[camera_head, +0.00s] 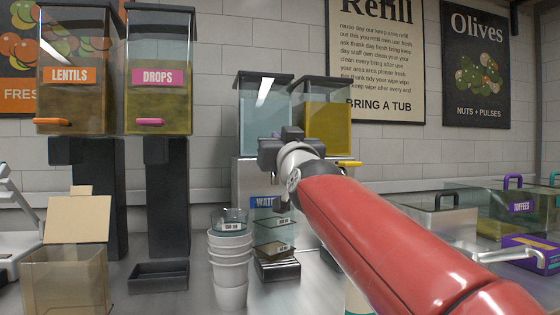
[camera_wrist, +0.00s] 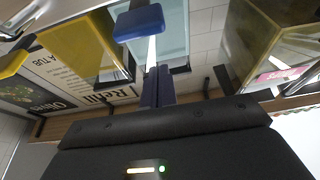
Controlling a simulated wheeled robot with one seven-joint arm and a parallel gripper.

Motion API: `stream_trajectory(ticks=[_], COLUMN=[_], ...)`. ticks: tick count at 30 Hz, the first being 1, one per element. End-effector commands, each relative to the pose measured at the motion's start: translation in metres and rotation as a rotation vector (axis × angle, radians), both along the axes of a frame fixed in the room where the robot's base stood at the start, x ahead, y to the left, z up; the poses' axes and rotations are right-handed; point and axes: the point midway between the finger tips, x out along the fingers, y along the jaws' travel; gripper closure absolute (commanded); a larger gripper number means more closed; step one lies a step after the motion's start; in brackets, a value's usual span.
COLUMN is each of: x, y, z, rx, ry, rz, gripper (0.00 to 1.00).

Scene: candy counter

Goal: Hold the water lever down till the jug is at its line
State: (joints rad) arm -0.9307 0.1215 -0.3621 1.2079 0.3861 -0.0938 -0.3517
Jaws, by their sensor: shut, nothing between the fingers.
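The water dispenser has a pale blue tank (camera_head: 262,112) and a blue label, partly covered by my arm. Its blue lever (camera_wrist: 139,22) shows in the wrist view, just beyond my fingertips; whether they touch it I cannot tell. My gripper (camera_wrist: 157,75) is shut and empty. In the head view my gripper (camera_head: 280,152) is in front of the dispenser, and the lever is hidden there. A clear jug (camera_head: 275,236) appears below the label, over a black drip tray (camera_head: 278,269). Its water level and line cannot be made out.
A stack of white cups (camera_head: 230,262) stands left of the jug. A yellow-filled dispenser (camera_head: 327,125) with a yellow lever adjoins on the right. Lentils (camera_head: 75,95) and drops (camera_head: 158,100) dispensers stand left. A clear bin (camera_head: 66,280) is at front left.

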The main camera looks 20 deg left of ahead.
Motion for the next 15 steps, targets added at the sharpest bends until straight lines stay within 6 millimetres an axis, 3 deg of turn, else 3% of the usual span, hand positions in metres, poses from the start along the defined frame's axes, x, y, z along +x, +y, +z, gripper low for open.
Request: stream_trajectory(ticks=[1,6,15], x=[-0.001,-0.001,-0.002], y=[-0.001,-0.001,-0.001], z=[-0.014,-0.033,-0.041], rx=[-0.002,-0.002,0.0], ry=[0.003,0.003,0.002], rz=[0.0,0.0,0.0], gripper=[1.0,1.0,1.0])
